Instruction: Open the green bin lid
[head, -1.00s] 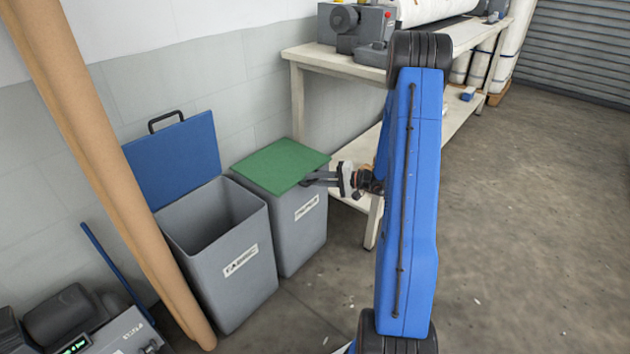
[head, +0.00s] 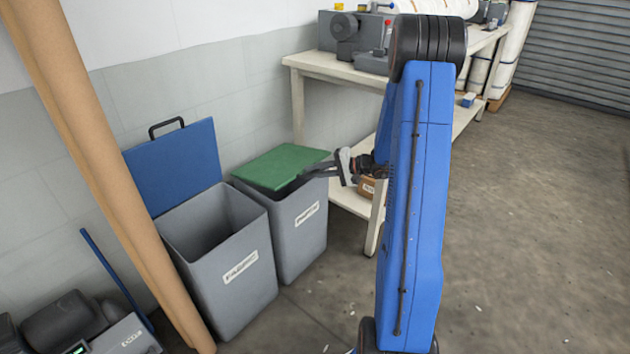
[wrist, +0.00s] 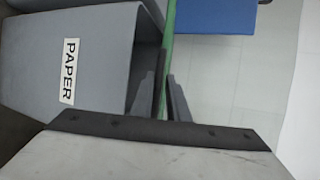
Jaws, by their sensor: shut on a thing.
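The green lid (head: 278,167) sits on the grey paper bin (head: 299,232) in the head view. Its near right edge is raised a little and a dark gap shows between lid and rim. My gripper (head: 314,171) is shut on the lid's right front edge. In the wrist view the fingers (wrist: 168,100) close around the thin green lid (wrist: 169,45), seen edge-on, with the bin's open mouth beside it. The PAPER label (wrist: 69,72) is on the bin's front there. The lid's handle, if any, is hidden.
The grey fabric bin (head: 228,262) stands open to the left, its blue lid (head: 175,165) upright against the wall. A brown roll (head: 105,160) leans at far left. A white workbench (head: 340,68) stands behind my arm. The floor at right is clear.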

